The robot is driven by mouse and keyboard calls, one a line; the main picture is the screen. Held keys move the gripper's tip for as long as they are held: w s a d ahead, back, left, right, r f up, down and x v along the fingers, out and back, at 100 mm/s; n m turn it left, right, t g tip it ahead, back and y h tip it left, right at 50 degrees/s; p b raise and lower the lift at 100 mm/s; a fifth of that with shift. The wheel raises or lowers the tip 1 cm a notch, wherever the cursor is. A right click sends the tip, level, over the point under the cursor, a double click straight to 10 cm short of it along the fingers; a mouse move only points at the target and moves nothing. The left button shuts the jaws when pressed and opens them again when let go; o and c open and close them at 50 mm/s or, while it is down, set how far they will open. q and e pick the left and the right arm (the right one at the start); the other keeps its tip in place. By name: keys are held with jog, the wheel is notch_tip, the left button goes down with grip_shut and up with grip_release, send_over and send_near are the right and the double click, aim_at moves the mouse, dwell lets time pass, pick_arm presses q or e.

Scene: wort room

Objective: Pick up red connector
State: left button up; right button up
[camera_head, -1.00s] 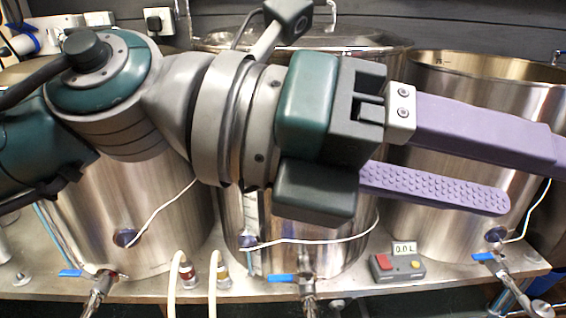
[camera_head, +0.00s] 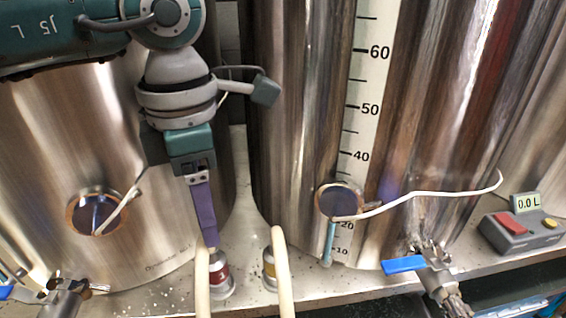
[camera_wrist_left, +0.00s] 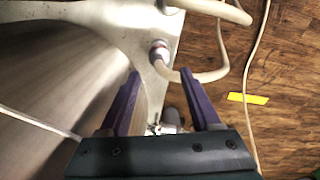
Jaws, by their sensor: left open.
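The red connector (camera_head: 221,274) stands upright on the metal bench edge, with a cream hose attached in front of it. My left gripper (camera_head: 210,243) points down just above and behind it, its purple fingers lined up one behind the other in the head view. In the left wrist view the fingers (camera_wrist_left: 161,74) are spread apart and empty. A connector with a reddish ring (camera_wrist_left: 158,51), apparently the red one, lies ahead of the gap between them. I cannot tell whether a finger touches it. My right gripper is not in view.
A yellow connector (camera_head: 269,268) with its own cream hose (camera_head: 283,285) stands close to the right. Large steel kettles (camera_head: 300,120) rise close behind. A blue-handled valve (camera_head: 405,264) and a control box (camera_head: 522,230) are farther right.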

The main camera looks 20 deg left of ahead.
aim_at(215, 268)
pick_arm(q)
jog(key=shift+f, duration=0.8)
jog(key=f+b, duration=0.1)
jog(key=f, duration=0.1)
jog(key=f+b, duration=0.1)
jog(key=f, duration=0.2)
jog(key=shift+s+a+f, duration=0.1)
jog(key=shift+a+f, duration=0.05)
jog(key=shift+a, duration=0.05)
jog(key=shift+c, duration=0.9)
grip_shut()
